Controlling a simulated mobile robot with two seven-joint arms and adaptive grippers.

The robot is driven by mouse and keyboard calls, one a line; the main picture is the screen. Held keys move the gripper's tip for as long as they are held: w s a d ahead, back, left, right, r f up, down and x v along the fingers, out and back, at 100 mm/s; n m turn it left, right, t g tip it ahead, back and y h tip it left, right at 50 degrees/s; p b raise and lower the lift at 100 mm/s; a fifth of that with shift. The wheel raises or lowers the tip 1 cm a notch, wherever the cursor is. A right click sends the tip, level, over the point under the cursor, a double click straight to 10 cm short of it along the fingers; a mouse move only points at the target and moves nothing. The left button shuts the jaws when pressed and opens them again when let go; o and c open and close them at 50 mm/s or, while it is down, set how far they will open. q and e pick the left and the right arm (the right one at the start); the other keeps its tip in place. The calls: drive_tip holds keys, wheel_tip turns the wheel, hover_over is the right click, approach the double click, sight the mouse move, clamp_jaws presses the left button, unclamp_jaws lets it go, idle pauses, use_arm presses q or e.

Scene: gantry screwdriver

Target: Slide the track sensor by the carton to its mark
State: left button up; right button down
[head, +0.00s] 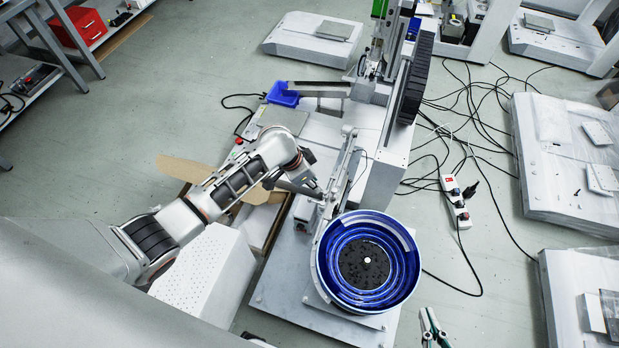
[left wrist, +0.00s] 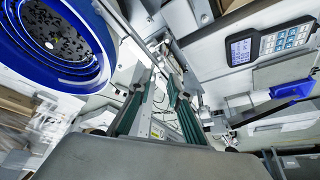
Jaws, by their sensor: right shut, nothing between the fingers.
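The linear track (head: 342,172) runs up from the blue bowl feeder (head: 367,262) in the head view. My left gripper (left wrist: 160,78) is at the track's left side, on the side of the open carton (head: 256,222). Its two green fingers stand apart in the left wrist view, pointing at the track area. The track sensor and its mark cannot be told apart there; my left wrist covers part of the track in the head view. I cannot tell whether the fingers touch anything. My right gripper (head: 432,322) is shut and empty at the bottom, right of the bowl.
A white perforated box (head: 205,275) stands below my left arm. A blue bin (head: 283,94) lies beyond the track. A keypad panel (left wrist: 270,42) shows in the left wrist view. Cables and a power strip (head: 455,203) lie on the floor to the right.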

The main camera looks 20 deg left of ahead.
use_arm(q)
drive_tip(key=shift+v, duration=1.7)
